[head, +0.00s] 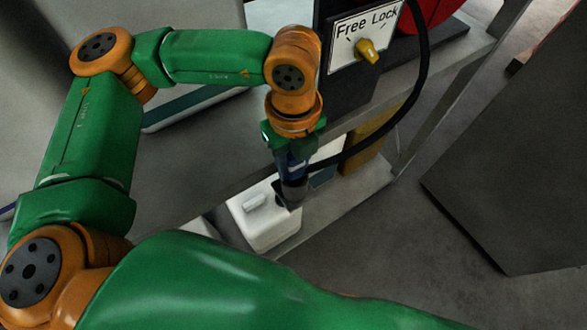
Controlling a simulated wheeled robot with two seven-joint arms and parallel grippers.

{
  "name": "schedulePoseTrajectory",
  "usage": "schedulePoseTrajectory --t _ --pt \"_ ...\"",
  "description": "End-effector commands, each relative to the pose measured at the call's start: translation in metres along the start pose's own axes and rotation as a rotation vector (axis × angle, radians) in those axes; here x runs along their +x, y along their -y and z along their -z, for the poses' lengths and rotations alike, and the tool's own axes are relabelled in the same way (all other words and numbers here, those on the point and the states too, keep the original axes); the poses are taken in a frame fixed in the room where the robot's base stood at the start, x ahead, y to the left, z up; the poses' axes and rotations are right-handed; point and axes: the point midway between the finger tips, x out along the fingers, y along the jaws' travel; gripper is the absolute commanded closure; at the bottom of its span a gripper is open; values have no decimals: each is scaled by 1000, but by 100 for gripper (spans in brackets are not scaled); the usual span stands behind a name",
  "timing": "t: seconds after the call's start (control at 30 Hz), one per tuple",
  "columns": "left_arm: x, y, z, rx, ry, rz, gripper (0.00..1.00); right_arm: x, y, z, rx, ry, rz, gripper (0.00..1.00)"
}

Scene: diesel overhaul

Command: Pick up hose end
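A black hose (405,105) comes down in a curve from the top, beside a dark panel. Its lower part runs left to my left gripper (291,195), where it meets the gripper or passes behind it. The hose end itself is hidden or cannot be told apart from the dark gripper there. My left gripper points down, over the right side of a white canister. Its fingers are small and dark, so I cannot tell whether they are open or shut on the hose. My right gripper is out of view.
The white canister (262,232) stands on a low grey shelf (345,192) with a yellow-brown block (366,150). A dark slab (510,180) stands right.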

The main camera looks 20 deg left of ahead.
Motion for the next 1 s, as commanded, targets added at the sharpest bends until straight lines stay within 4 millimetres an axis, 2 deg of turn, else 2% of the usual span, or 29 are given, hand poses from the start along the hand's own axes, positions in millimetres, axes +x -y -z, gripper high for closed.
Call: schedulePoseTrajectory --t 0.03,0.1,0.13,0.47,0.6,1.0 --pt "0 0 0 0 0 0 79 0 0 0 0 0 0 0" --pt "0 0 0 0 0 0 98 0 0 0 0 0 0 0" --pt "0 0 0 0 0 0 100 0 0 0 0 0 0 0" --pt "-1 0 0 0 1 1 100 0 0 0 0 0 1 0" --pt "-3 1 3 3 3 4 100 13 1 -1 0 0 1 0" --pt "-70 1 8 4 2 4 100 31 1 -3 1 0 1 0"
